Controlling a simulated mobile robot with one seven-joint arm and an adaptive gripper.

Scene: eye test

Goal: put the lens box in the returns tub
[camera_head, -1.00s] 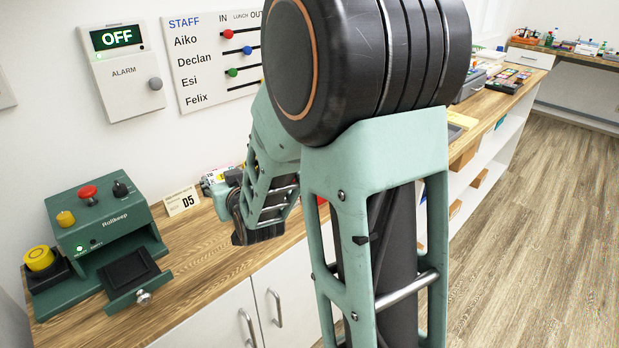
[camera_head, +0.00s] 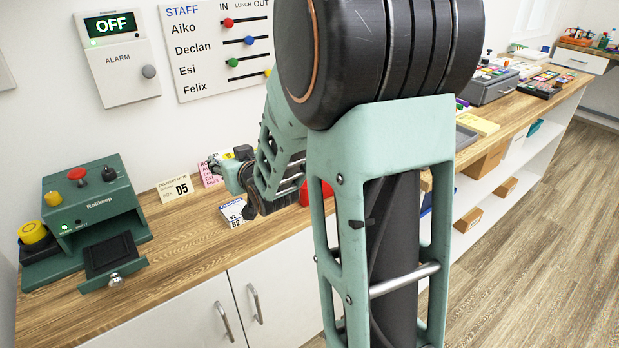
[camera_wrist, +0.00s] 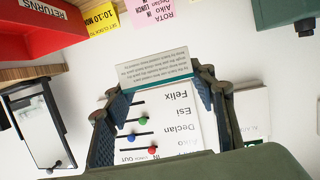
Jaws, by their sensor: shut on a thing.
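My gripper (camera_wrist: 160,88) is shut on a pale teal thing with small print, which I take as the lens box (camera_wrist: 153,68). Its printed side spans between the fingertips in the wrist view; I cannot read the print. In the head view my gripper (camera_head: 224,168) is at the left of my arm, above the counter, and the box cannot be made out clearly. The red returns tub (camera_wrist: 32,42) is at the upper left of the wrist view, apart from the box. In the head view the tub (camera_head: 318,191) is mostly hidden behind my arm.
A green machine (camera_head: 88,205) and a D5 card (camera_head: 175,188) stand on the counter (camera_head: 180,250). A white and blue item (camera_head: 233,214) lies below my gripper. A pink note (camera_head: 210,174) is behind it. The staff board (camera_head: 215,50) and alarm panel (camera_head: 120,60) are on the wall.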

